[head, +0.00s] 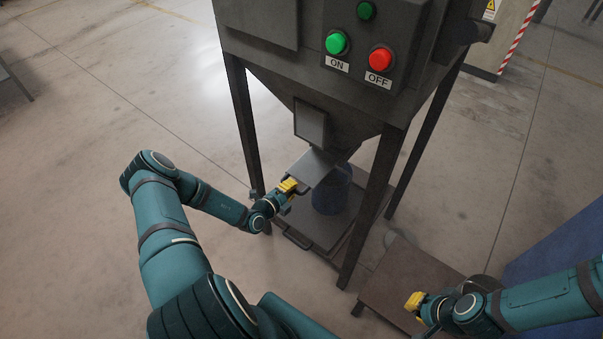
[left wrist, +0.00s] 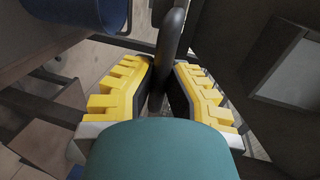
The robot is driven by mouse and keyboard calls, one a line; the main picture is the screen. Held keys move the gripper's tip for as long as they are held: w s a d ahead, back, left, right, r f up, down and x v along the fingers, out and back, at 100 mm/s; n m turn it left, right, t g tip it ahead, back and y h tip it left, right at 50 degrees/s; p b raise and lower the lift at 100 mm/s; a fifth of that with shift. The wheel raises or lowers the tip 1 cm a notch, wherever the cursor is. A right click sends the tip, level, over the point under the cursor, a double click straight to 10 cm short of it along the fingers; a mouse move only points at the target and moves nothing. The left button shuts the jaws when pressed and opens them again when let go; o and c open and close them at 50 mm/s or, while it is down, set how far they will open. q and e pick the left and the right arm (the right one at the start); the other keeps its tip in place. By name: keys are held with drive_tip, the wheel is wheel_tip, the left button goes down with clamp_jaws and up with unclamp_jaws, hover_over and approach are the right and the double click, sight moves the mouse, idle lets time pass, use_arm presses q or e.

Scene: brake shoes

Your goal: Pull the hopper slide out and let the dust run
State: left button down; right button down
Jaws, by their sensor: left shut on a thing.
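The hopper (head: 338,125) is a dark grey funnel under a machine cabinet. Its flat grey slide (head: 313,166) sticks out from the hopper's lower end, towards my left arm. My left gripper (head: 288,187) is at the slide's outer end. In the left wrist view the yellow-padded fingers (left wrist: 162,88) are closed around a dark rounded handle bar (left wrist: 172,40). A blue bucket (head: 333,192) stands under the hopper, partly hidden by the slide. No running dust can be made out. My right gripper (head: 416,301) is away at the lower right; its finger gap is too small to judge.
The cabinet carries a green ON button (head: 337,43) and a red OFF button (head: 381,59). Dark legs (head: 375,200) frame the hopper. A low tray with a handle (head: 297,240) lies below. A brown-topped stand (head: 410,277) and a blue block (head: 560,245) are at right.

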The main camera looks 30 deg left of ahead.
use_arm(q)
drive_tip(key=shift+s+a+f, duration=0.1)
drive_tip(key=shift+s+f, duration=0.05)
drive_tip(key=shift+s, duration=1)
drive_tip(key=c, duration=0.9)
unclamp_jaws()
drive_tip(key=shift+c, duration=0.2)
drive_tip(key=shift+s, duration=0.1)
drive_tip(key=d+v, duration=0.1)
drive_tip(key=v, duration=1.1)
drive_tip(key=shift+a, duration=0.4)
